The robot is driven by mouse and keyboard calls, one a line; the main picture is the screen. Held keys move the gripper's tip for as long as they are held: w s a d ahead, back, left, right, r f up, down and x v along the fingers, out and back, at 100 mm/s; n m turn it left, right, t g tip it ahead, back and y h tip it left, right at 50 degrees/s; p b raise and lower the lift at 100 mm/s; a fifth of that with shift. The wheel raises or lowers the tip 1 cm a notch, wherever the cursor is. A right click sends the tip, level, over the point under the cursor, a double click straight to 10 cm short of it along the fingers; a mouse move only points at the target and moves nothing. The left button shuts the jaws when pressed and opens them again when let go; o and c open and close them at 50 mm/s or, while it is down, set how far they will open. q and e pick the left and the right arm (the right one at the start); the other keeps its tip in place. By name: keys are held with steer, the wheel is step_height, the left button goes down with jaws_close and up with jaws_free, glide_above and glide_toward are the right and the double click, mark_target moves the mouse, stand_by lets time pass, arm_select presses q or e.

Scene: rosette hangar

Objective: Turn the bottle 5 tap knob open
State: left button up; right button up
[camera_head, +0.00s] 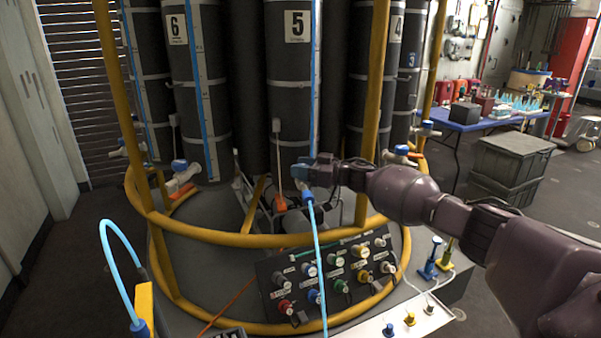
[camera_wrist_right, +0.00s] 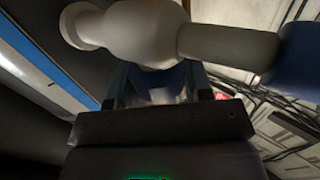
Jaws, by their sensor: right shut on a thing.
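Bottle 5 (camera_head: 293,90) is a tall dark cylinder with a "5" label, standing in a ring of bottles. My right gripper (camera_head: 312,170) is at its lower end, where the tap is, and largely hides the tap. In the right wrist view, the pale tap body (camera_wrist_right: 150,32) crosses just beyond my right gripper (camera_wrist_right: 158,88), with a blue end piece (camera_wrist_right: 302,58) at the right. The gripper is shut on the dark blue tap knob (camera_wrist_right: 160,82), mostly hidden between the fingers. My left gripper is not in view.
Yellow rails (camera_head: 235,240) ring the bottles, with an upright just right of bottle 5. A light blue hose (camera_head: 318,255) hangs below the tap. A panel of coloured knobs (camera_head: 335,275) sits in front. Bottle 6's tap (camera_head: 184,172) is at the left.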

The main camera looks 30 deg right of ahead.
steer(key=shift+f+n+g+y+b, duration=0.1)
steer(key=shift+n+g+y+b, duration=0.4)
steer(key=shift+n+g+y, duration=0.25)
steer(key=o, duration=0.9)
steer(key=shift+d, duration=0.1)
steer(key=p+v, duration=0.1)
steer(key=v, duration=0.9)
steer(key=shift+s+d, duration=0.25)
